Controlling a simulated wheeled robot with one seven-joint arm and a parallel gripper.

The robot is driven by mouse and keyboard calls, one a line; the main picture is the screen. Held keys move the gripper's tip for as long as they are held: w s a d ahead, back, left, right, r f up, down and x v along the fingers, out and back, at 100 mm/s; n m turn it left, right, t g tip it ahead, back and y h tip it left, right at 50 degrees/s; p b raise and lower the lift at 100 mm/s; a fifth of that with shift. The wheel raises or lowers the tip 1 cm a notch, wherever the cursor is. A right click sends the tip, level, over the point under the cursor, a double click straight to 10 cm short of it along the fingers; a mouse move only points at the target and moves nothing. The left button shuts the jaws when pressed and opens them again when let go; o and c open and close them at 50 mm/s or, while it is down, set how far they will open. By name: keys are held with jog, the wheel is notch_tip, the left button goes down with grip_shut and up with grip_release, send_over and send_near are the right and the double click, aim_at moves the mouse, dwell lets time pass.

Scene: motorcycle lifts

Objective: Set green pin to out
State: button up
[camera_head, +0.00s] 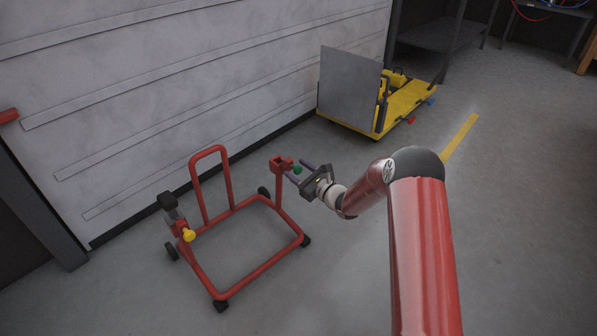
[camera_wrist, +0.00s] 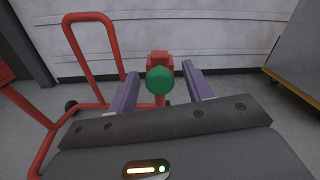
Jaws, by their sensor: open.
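The green pin (camera_head: 297,169) has a round green knob and sits on a red block (camera_head: 281,162) at the top of a post of the red wheeled stand. In the wrist view the green knob (camera_wrist: 160,80) faces me, with the red block (camera_wrist: 160,57) behind it. My gripper (camera_head: 299,172) is open at the knob, its two purple fingers spread. In the wrist view the fingers (camera_wrist: 160,82) stand to the left and right of the knob, with a gap on each side. The pin's shaft is hidden behind the knob.
The red stand (camera_head: 263,268) has a hoop (camera_head: 209,150), black wheels and a yellow knob (camera_head: 188,235) on its left post. A yellow lift (camera_head: 407,101) with a grey panel (camera_head: 349,88) stands behind. A pale wall (camera_head: 150,80) runs behind the stand.

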jog(key=shift+a, duration=0.1)
grip_shut()
jog(key=shift+v, duration=1)
jog(key=shift+s+d, duration=0.25)
grip_release()
jog(key=v, duration=0.8)
